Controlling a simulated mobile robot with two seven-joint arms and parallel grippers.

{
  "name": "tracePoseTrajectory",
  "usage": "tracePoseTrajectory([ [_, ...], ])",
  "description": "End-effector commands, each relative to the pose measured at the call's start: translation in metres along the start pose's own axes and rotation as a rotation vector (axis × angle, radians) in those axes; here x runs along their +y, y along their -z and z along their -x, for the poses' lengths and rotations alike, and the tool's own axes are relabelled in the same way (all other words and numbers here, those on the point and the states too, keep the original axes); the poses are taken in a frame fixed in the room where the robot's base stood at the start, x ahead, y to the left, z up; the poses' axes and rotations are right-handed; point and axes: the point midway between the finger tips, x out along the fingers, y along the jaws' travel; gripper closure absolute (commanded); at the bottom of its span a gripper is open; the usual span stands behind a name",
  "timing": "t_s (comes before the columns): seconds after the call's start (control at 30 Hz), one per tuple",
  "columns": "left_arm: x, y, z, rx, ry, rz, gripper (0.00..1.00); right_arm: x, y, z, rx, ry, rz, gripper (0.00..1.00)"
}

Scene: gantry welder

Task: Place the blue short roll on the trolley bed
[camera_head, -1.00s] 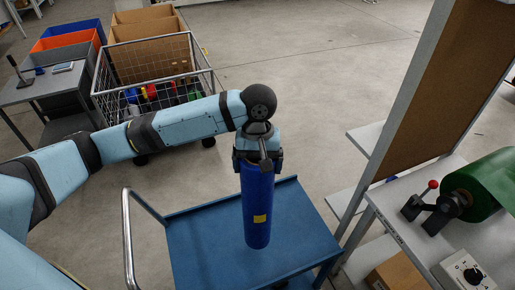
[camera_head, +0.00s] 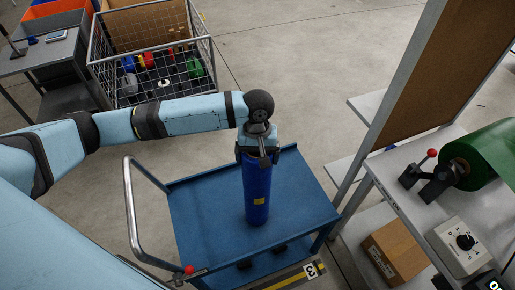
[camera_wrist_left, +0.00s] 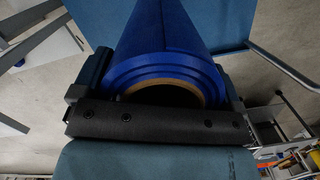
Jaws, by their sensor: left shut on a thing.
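The blue short roll (camera_head: 257,188) hangs upright below my left gripper (camera_head: 258,152), with a small yellow label on its side. The left gripper is shut on the roll's upper end. In the left wrist view the roll (camera_wrist_left: 165,45) lies between the fingers, its brown core end facing the camera. The trolley bed (camera_head: 205,218) is a blue flat top under the roll. The roll's lower end appears over the middle of the bed; I cannot tell whether it touches. My right gripper is not in view.
The trolley's metal handle (camera_head: 130,210) rises on the left. A wire cage (camera_head: 150,70) with colored rolls stands behind. At right is a grey bench with a green roll (camera_head: 485,155), a red-knobbed lever (camera_head: 431,154), a control box (camera_head: 462,245) and a cardboard box (camera_head: 396,250) below.

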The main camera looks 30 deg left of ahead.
Motion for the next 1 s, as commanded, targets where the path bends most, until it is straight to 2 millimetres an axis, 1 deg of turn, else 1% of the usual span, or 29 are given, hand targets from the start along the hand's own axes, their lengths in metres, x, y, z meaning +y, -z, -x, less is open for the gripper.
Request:
tracePoseTrajectory([
  [0.03, 0.001, 0.001, 0.004, 0.004, -0.006, -0.001, 0.82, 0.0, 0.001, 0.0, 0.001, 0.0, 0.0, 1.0],
  [0.3, 0.002, 0.001, 0.003, 0.003, -0.006, -0.001, 0.82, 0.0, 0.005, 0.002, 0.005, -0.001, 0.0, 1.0],
  [0.33, 0.001, 0.0, -0.001, 0.0, -0.002, -0.001, 0.04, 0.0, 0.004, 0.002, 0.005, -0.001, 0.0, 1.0],
  [0.37, 0.001, 0.0, -0.001, 0.001, -0.002, -0.001, 0.0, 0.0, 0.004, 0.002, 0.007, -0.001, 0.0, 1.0],
  [0.6, 0.001, 0.0, 0.0, 0.001, -0.002, -0.001, 0.0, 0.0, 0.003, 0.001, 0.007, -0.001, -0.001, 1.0],
  [0.67, 0.001, 0.0, 0.004, 0.002, -0.002, -0.001, 0.0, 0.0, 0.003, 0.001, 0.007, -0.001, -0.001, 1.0],
  [0.77, 0.001, 0.0, 0.017, 0.004, -0.004, -0.002, 0.0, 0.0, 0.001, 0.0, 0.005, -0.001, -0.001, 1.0],
  [0.87, 0.001, 0.001, 0.036, 0.004, -0.004, -0.002, 0.0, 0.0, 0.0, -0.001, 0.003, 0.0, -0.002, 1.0],
  [1.0, 0.001, 0.001, 0.068, 0.004, -0.004, -0.001, 0.0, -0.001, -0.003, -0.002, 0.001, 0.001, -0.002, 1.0],
])
